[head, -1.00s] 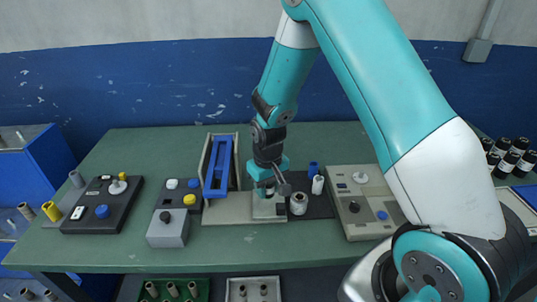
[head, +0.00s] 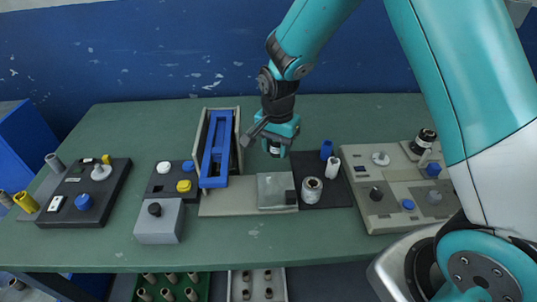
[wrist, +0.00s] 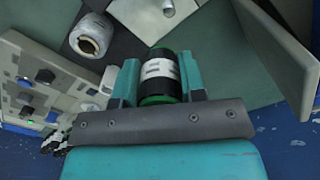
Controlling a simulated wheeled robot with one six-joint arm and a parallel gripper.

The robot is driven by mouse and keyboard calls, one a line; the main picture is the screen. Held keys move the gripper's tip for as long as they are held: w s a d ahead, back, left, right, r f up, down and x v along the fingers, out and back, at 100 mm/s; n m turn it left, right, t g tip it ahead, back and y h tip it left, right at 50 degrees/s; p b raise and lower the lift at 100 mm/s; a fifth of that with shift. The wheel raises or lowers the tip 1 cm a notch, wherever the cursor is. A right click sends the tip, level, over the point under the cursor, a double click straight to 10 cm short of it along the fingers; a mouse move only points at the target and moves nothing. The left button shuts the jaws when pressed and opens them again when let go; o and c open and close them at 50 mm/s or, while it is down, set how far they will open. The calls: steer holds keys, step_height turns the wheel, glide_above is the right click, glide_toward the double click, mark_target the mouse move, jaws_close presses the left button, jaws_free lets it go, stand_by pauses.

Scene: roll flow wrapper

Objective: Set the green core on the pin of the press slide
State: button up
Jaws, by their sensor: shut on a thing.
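The green core (wrist: 160,82) shows in the wrist view as a cylinder with green ends and a black and white wrapped middle. My gripper (wrist: 157,85) is shut around it, one finger on each side. In the head view my gripper (head: 276,147) holds it (head: 275,150) above the table, behind the press slide and apart from it. The press slide seems to be the bare silver plate (head: 277,188) on the light base. In the wrist view a small pin-like stub (wrist: 168,8) shows on the plate (wrist: 140,18) at the top edge.
A blue frame (head: 217,148) stands left of my gripper. A white roll (head: 312,189) sits on the dark mat right of the slide, with a blue cup (head: 326,150) and white cylinder (head: 333,166) behind. A control panel (head: 400,190) is further right.

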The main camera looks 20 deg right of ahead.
steer(key=a+m+b, duration=0.1)
steer(key=a+m, duration=0.1)
steer(key=shift+w+a+m, duration=0.1)
steer(key=shift+a+m, duration=0.05)
steer(key=shift+m, duration=0.15)
steer(key=b, duration=0.4)
glide_above(268, 176)
step_height(268, 176, down, 5)
steer(key=shift+r, duration=0.1)
steer(key=shift+f, duration=0.5)
stand_by(0.9)
steer(key=shift+f, duration=0.5)
steer(key=shift+f+b, duration=0.2)
steer(key=shift+b, duration=0.1)
